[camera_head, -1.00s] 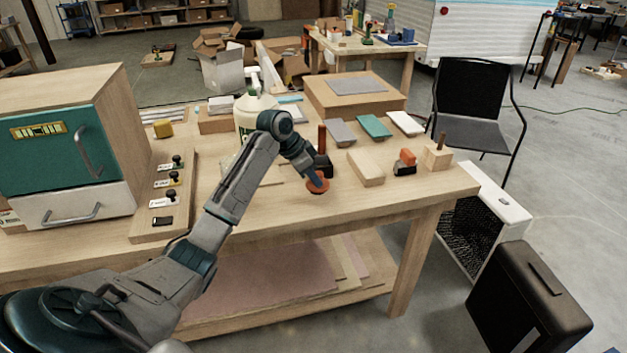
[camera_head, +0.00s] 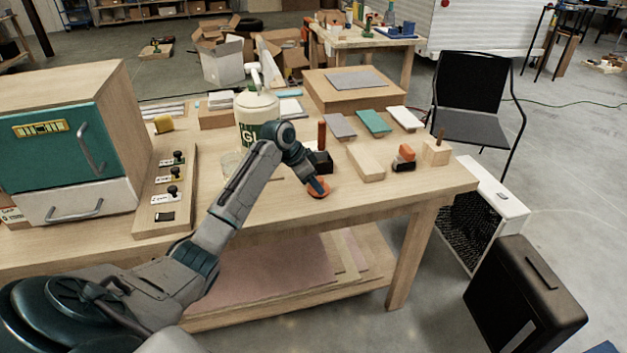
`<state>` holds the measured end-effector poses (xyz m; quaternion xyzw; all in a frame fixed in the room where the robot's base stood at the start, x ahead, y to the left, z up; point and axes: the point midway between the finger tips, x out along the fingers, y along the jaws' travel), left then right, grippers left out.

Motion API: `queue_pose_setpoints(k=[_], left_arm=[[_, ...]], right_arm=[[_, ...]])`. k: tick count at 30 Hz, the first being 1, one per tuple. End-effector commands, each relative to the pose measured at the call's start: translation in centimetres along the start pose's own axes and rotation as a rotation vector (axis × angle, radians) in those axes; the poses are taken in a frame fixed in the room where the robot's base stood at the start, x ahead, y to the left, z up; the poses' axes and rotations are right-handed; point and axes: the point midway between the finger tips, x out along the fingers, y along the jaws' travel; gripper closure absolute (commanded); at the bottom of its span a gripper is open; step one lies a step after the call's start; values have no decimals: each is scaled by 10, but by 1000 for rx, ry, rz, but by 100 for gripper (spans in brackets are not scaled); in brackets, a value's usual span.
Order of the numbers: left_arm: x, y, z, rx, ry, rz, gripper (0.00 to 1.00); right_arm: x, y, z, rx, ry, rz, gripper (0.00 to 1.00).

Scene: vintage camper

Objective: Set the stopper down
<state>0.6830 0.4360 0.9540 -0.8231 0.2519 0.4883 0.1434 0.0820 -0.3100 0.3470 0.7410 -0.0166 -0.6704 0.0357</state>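The stopper looks level and at or very close to the bench top; contact with the bench is not clear. My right gripper is not in view.
Behind the gripper stand a black block with an orange-brown handle (camera_head: 322,135) and a white pump bottle (camera_head: 256,110). To the right are a wooden block (camera_head: 366,163) and an orange-and-black tool (camera_head: 404,158). Bench top left of the gripper is mostly clear.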

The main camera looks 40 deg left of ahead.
Motion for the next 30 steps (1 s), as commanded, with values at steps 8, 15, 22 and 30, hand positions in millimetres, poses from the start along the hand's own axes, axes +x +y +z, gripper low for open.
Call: queue_pose_setpoints(k=[8, 15, 22, 30], left_arm=[[-4, 0, -2, 0, 0, -1, 51], [-44, -2, -1, 2, 1, -6, 51], [-92, -1, -1, 2, 1, -4, 51], [-121, 0, -2, 1, 1, -1, 51]], right_arm=[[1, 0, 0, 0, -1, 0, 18], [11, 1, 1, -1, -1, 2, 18], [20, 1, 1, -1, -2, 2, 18], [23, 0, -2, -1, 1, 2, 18]])
